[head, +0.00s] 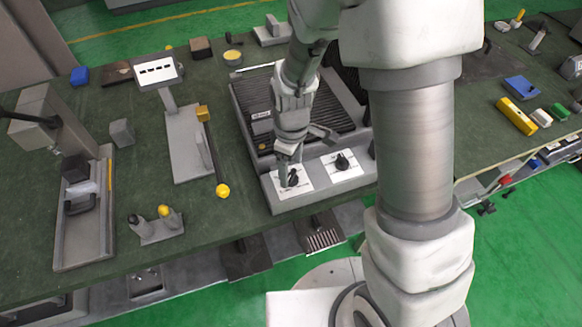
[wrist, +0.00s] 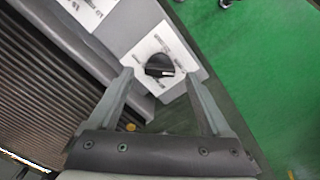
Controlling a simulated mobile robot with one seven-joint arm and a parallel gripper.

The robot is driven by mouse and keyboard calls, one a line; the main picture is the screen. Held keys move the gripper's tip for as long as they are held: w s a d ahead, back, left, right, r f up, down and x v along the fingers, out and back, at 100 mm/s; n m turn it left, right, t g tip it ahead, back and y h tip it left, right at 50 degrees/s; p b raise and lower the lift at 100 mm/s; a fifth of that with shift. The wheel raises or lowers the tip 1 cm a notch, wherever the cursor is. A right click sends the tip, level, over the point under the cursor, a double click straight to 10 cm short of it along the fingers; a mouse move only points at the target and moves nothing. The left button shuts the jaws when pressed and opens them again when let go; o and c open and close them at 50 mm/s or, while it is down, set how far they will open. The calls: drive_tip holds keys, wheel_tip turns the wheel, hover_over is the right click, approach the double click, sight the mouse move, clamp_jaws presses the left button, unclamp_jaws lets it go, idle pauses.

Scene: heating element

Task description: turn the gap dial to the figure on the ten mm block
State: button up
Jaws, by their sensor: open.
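Two black dials on white plates sit on the front panel of a grey ribbed machine (head: 268,197). My gripper (head: 288,165) points down at the left dial (head: 293,179). In the wrist view that black dial (wrist: 160,66) lies just beyond and between the tips of my open gripper (wrist: 158,77), with nothing held. Whether the fingers touch it I cannot tell. The right dial (head: 342,162) stands clear. The plate markings are too small to read, and I cannot tell which dial is the gap dial. No block shows a readable ten mm figure.
A grey block (head: 121,133) and a stand with a white display (head: 158,71) are to the left on the green bench. A yellow-ended rod (head: 222,190) lies left of the machine. A yellow block (head: 516,116) is far right.

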drive_tip(key=shift+f, duration=0.95)
clamp_jaws()
